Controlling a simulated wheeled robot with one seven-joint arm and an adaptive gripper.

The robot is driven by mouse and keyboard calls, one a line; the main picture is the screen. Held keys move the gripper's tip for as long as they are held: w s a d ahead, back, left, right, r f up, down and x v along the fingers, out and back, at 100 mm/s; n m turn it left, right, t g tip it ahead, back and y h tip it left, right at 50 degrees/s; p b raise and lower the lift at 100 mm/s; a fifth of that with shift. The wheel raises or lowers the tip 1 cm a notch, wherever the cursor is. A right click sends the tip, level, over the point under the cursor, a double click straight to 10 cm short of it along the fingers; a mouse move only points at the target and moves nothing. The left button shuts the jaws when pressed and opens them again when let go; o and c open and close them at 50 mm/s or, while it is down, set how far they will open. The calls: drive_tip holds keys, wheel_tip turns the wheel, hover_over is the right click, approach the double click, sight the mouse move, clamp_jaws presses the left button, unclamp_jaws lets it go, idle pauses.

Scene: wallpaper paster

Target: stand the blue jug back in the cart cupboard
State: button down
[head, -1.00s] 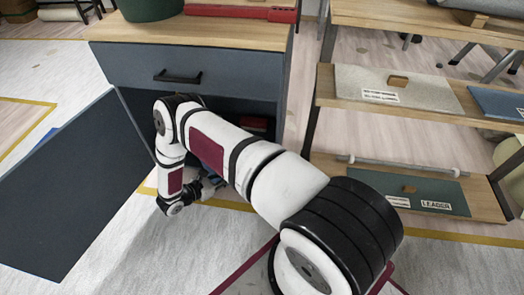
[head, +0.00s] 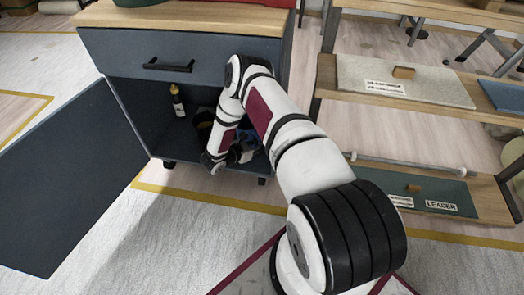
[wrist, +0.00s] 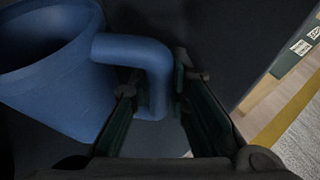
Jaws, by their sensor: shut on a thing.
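The blue jug (wrist: 45,75) fills the left of the wrist view, its rim open at the upper left. Its handle (wrist: 150,62) runs between the fingers of my gripper (wrist: 152,100), which is shut on it. In the head view, a little of the jug (head: 247,156) shows at the lower right of the cart cupboard (head: 150,115), mostly hidden by my arm. The cupboard door (head: 65,180) stands wide open to the left. Whether the jug's base touches the cupboard floor cannot be seen.
A yellow-and-dark bottle (head: 177,100) stands inside the cupboard, with a dark container (head: 203,122) between it and my arm. A closed drawer (head: 185,60) is above. A wooden shelf rack (head: 330,85) stands close at the right.

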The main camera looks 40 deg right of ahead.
drive_tip(key=shift+d, duration=0.5)
wheel_tip(320, 180, down, 4)
drive_tip(key=shift+r+b, duration=0.2)
drive_tip(key=shift+b, duration=1.05)
drive_tip(key=shift+r, duration=0.1)
drive_tip(key=c, duration=1.5)
unclamp_jaws()
drive_tip(key=shift+p+v, duration=2.5)
drive_tip(key=shift+v, duration=3.55)
